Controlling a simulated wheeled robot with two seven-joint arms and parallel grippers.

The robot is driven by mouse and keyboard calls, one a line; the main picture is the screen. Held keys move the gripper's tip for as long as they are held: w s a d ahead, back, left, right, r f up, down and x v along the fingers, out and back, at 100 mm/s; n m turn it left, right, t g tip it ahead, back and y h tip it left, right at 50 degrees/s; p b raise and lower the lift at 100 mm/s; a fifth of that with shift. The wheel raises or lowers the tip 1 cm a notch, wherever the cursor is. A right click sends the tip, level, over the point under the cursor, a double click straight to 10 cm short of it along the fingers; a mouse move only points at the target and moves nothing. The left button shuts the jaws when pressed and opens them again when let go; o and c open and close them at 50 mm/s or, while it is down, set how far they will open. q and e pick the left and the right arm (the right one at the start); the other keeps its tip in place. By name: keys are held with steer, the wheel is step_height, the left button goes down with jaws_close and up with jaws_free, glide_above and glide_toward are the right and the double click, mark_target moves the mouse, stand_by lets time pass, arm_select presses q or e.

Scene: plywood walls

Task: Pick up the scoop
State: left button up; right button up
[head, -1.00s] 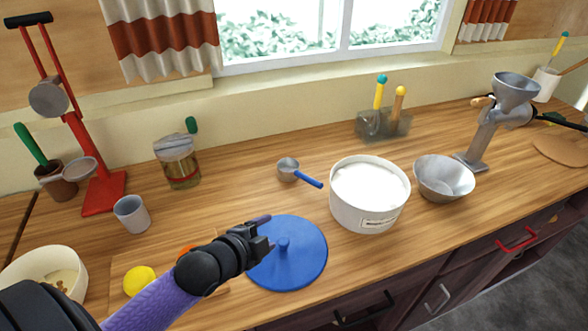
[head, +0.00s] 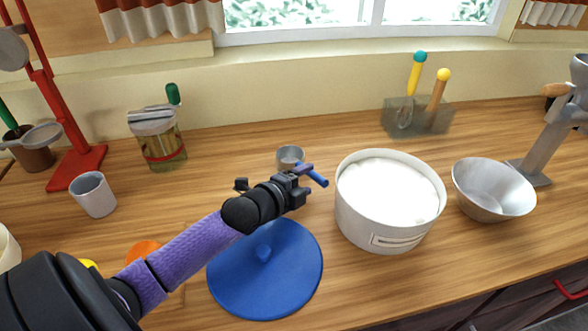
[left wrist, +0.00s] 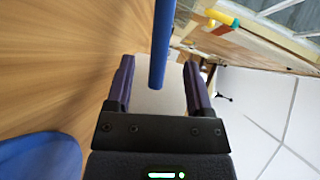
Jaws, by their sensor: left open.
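The scoop (head: 290,155) is a small metal cup with a blue handle, lying on the wooden counter left of the white tub. Its blue handle (left wrist: 162,45) also shows in the left wrist view, ahead of and between my open fingers. My left gripper (head: 306,175) is open at the handle in the head view and hides part of the scoop. In the left wrist view the gripper (left wrist: 157,85) has purple fingers, with nothing clamped between them. My right gripper is not in view.
A white tub (head: 365,218) of white powder stands right of the scoop, close to my gripper. A metal bowl (head: 493,192) is further right. A blue lid (head: 290,285) lies in front. The counter behind the scoop is clear.

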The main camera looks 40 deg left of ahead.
mark_target(312, 177)
arm_select(q)
steer(key=b+x, duration=0.1)
steer(key=x, duration=0.2)
steer(key=shift+w+f, duration=0.15)
steer(key=shift+f, duration=0.1)
steer(key=shift+w, duration=0.2)
steer(key=shift+r, duration=0.15)
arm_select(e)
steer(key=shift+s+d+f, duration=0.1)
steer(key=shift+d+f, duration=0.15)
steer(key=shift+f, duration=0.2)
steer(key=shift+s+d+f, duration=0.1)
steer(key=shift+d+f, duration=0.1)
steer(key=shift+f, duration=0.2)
arm_select(q)
jaws_close()
step_height(312, 177, up, 9)
steer(key=p, duration=0.3)
steer(key=shift+r+p, duration=0.1)
steer(key=shift+p, duration=0.3)
steer(key=shift+r, duration=0.4)
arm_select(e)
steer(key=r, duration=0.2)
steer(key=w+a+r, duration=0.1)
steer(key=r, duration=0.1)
